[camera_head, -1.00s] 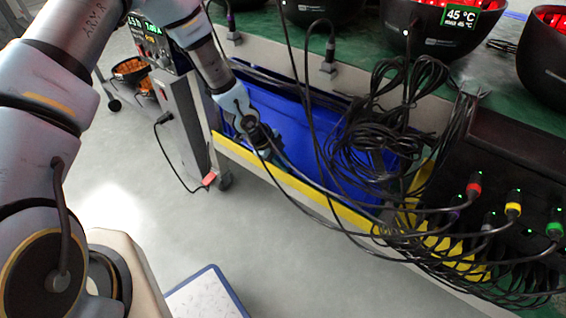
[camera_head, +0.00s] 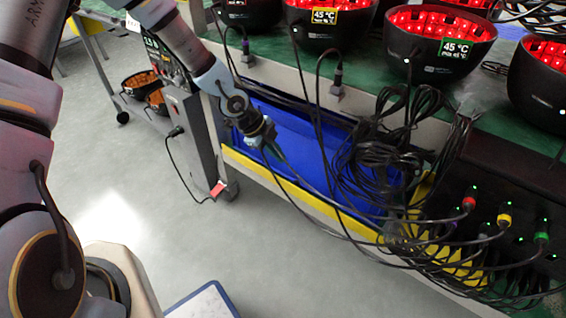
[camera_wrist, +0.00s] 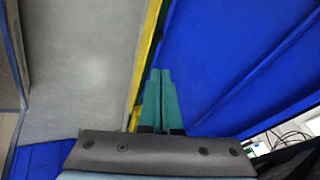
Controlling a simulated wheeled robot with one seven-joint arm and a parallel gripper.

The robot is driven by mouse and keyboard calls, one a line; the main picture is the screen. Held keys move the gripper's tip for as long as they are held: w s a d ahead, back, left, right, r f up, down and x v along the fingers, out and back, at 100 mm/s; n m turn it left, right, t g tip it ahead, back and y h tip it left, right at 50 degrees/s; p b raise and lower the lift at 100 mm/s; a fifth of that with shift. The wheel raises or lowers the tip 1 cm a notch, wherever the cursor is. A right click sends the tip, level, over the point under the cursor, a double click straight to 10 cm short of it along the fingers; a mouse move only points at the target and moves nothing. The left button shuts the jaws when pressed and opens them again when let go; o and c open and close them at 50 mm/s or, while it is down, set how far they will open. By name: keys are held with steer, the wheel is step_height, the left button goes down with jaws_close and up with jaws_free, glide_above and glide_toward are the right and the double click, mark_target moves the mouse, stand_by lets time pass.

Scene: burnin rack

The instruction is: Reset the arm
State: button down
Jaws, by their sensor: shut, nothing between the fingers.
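My gripper (camera_head: 277,153) is at the end of my arm in the head view, in front of the blue bin (camera_head: 300,135) under the green bench. In the wrist view its two green fingers (camera_wrist: 160,92) are together with nothing between them. They point along the yellow edge strip (camera_wrist: 146,55), with the blue surface to their right. In the head view, black cables pass close to my gripper; I cannot tell whether they touch it.
Black bowls with red lights (camera_head: 437,44) stand on the green bench (camera_head: 375,75). A tangle of black cables (camera_head: 385,160) hangs in front of the bin, leading to a black panel (camera_head: 520,190) with coloured plugs. A grey cabinet (camera_head: 190,130) stands left.

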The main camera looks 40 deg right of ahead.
steer(key=shift+w+a+r, duration=0.1)
steer(key=shift+r, duration=0.35)
steer(key=w+a+r+n+t+y, duration=0.1)
steer(key=w+a+r+n, duration=0.4)
steer(key=a, duration=0.4)
steer(key=w+a+r+n+t+y, duration=0.1)
steer(key=w+a+r+n+y, duration=0.2)
steer(key=a+n, duration=0.5)
steer(key=w+a+r+n+t, duration=0.2)
steer(key=w+a+r+n, duration=0.25)
steer(key=a, duration=0.65)
steer(key=s+a+r+n+y, duration=0.1)
steer(key=s+a+r+n, duration=0.25)
steer(key=a+n, duration=0.3)
steer(key=s+a+r+n, duration=0.3)
steer(key=a+r+n, duration=0.25)
steer(key=a, duration=0.25)
step_height(320, 180, up, 14)
steer(key=p, duration=1.5)
steer(key=shift+d, duration=0.2)
steer(key=shift+n, duration=0.25)
